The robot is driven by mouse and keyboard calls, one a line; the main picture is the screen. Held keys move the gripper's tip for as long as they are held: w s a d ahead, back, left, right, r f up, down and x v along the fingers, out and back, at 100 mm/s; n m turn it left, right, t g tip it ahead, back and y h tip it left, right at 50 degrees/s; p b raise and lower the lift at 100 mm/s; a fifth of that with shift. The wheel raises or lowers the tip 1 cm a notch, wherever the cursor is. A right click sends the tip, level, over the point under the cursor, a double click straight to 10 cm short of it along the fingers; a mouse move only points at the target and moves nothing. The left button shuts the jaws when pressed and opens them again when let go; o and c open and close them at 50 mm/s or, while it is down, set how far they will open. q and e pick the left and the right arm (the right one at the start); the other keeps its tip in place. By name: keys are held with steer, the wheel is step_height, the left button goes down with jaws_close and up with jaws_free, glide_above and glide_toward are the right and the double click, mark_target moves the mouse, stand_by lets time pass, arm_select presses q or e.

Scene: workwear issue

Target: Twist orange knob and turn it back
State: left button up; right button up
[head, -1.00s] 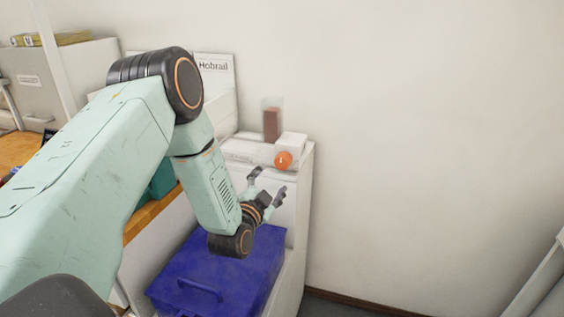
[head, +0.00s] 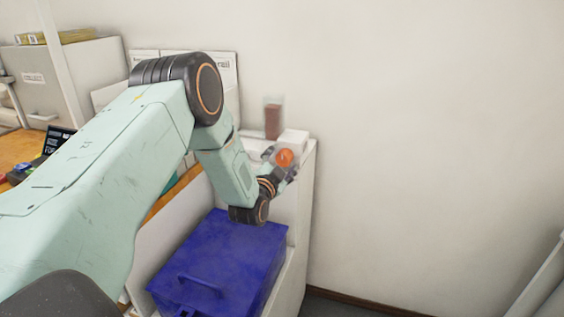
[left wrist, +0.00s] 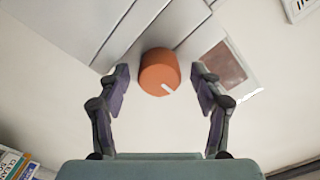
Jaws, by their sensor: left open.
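The orange knob (head: 284,157) is on the front of a white box (head: 292,140) on top of the white cabinet. In the left wrist view the knob (left wrist: 159,72) is round, with a white mark at its lower right edge. My left gripper (head: 281,160) is at the knob, its fingers on either side. In the left wrist view the left gripper (left wrist: 160,88) is open, with a visible gap between each finger and the knob. My right gripper is not in view.
A blue box (head: 225,262) with a handle sits below my left arm. A clear container with brown contents (head: 273,120) stands behind the knob. A grey cabinet (head: 40,80) is at the far left. The wall at right is bare.

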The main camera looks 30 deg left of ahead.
arm_select(q)
steer(key=shift+w+f, duration=0.1)
steer(key=shift+d+r, duration=0.3)
steer(key=c, duration=0.4)
steer(key=shift+a+f, duration=0.1)
steer(key=shift+a, duration=0.1)
steer(key=c, duration=0.5)
steer(key=shift+c, duration=1.2)
